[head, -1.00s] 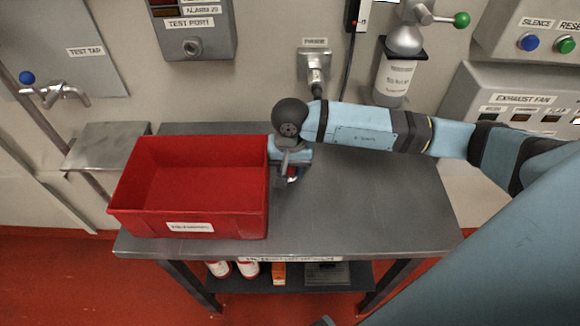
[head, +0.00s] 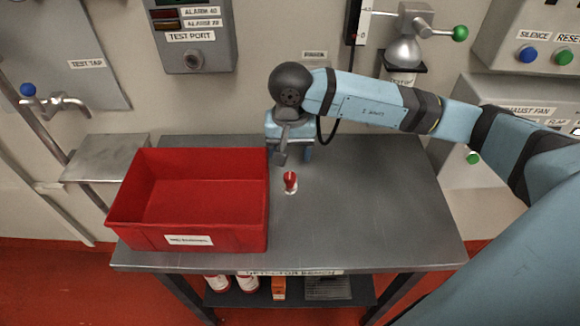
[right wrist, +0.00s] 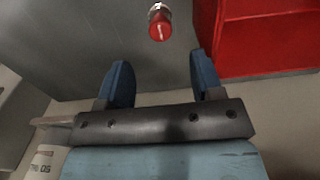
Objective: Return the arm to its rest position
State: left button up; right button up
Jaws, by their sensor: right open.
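My right arm reaches in from the right in the head view, with its right gripper (head: 294,158) above the bench beside the red bin. In the right wrist view the two blue fingers of the right gripper (right wrist: 161,80) are apart with nothing between them. A small red and white object (head: 290,182) stands on the bench, apart from the gripper and in front of it. It also shows in the right wrist view (right wrist: 160,22), beyond the fingertips. My left gripper is not in view.
The red bin (head: 187,242) with a white label stands on the left of the grey bench (head: 370,215). The bench's right side is clear. Wall fittings stand behind, including a green-knobbed lever valve (head: 459,33) and a test port box (head: 193,60). Bottles and boxes sit on the lower shelf.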

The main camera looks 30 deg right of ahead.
jog(key=shift+r, duration=0.95)
